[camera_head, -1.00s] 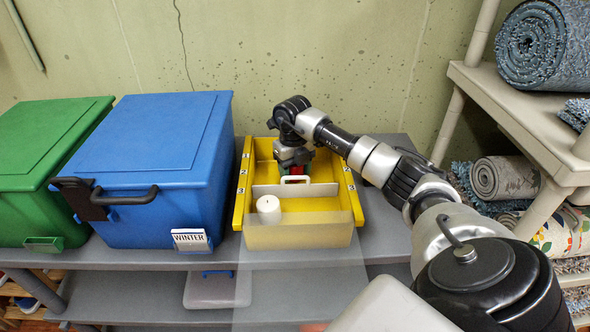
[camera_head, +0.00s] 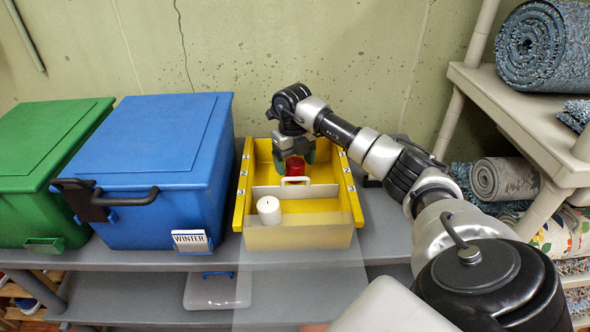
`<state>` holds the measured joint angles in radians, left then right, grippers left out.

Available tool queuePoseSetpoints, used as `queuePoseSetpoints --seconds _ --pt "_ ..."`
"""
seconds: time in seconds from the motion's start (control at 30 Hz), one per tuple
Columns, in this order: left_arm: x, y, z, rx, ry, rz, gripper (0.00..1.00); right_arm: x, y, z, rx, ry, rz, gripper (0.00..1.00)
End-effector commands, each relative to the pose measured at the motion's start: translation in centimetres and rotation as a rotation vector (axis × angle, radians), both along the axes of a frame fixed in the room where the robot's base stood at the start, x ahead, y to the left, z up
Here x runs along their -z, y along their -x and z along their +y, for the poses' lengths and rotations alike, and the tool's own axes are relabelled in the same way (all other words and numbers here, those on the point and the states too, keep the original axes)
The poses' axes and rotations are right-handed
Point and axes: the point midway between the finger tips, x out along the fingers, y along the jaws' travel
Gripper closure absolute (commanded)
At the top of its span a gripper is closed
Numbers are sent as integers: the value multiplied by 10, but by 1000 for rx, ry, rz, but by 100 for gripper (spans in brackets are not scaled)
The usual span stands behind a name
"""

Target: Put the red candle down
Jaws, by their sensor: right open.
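The red candle (camera_head: 296,167) stands in the rear compartment of the yellow box (camera_head: 241,200), behind the divider with the white handle (camera_head: 295,181). My right gripper (camera_head: 295,157) is open just above and around the top of the candle, pointing down; whether its fingers touch the candle cannot be told. A white candle (camera_head: 268,210) stands in the front compartment, near its left side. The candle's base is hidden behind the divider. My left gripper is not in view.
A blue lidded bin (camera_head: 150,170) labelled WINTER stands close left of the yellow box, with a green bin (camera_head: 40,160) beyond it. A side rack (camera_head: 510,115) with rolled rugs is at the right. The wall is close behind.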

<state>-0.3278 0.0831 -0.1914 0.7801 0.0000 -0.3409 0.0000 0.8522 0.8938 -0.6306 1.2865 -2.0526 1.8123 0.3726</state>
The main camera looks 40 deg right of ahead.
Motion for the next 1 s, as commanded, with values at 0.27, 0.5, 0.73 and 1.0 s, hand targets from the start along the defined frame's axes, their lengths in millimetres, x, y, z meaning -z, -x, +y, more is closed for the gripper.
queuePoseSetpoints --seconds 0.27,0.5,0.73,1.0 --pt "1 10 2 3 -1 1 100 -62 -5 -2 1 1 -5 21" --pt "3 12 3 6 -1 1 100 -87 -6 -2 1 1 -1 21" --pt "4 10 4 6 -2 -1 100 -89 -6 -2 1 1 0 21" --pt "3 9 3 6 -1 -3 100 -89 -6 -2 1 1 0 21"
